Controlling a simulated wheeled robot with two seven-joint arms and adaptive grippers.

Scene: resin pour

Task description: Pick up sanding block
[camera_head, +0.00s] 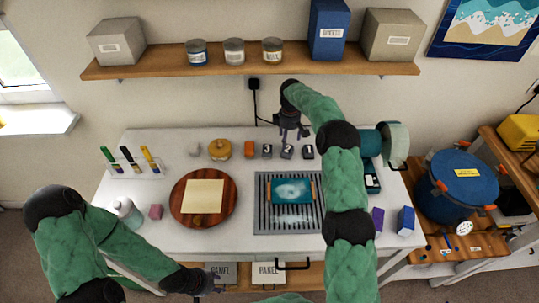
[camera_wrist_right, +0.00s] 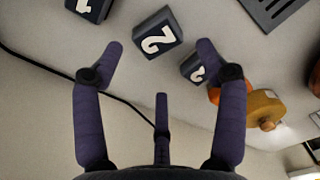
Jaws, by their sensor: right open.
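Three small dark grey blocks with white number marks stand in a row at the back of the white table: a left one (camera_head: 267,151), a middle one (camera_head: 287,152) and a right one (camera_head: 308,152). They look like sanding blocks, but no label says so. My right gripper (camera_head: 291,136) hangs just above and behind the middle block. In the right wrist view the gripper (camera_wrist_right: 160,60) is open and empty, with the block marked 2 (camera_wrist_right: 158,32) beyond its fingertips, apart from them. My left gripper (camera_head: 212,284) is low at the front edge; its fingers are too small to read.
An orange block (camera_head: 249,147) and a yellow round pot (camera_head: 220,149) stand left of the row. A grey slatted tray (camera_head: 262,215) with a teal panel (camera_head: 292,191) lies in front. A round wooden board (camera_head: 180,211) is at left. A shelf (camera_head: 160,66) hangs above.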

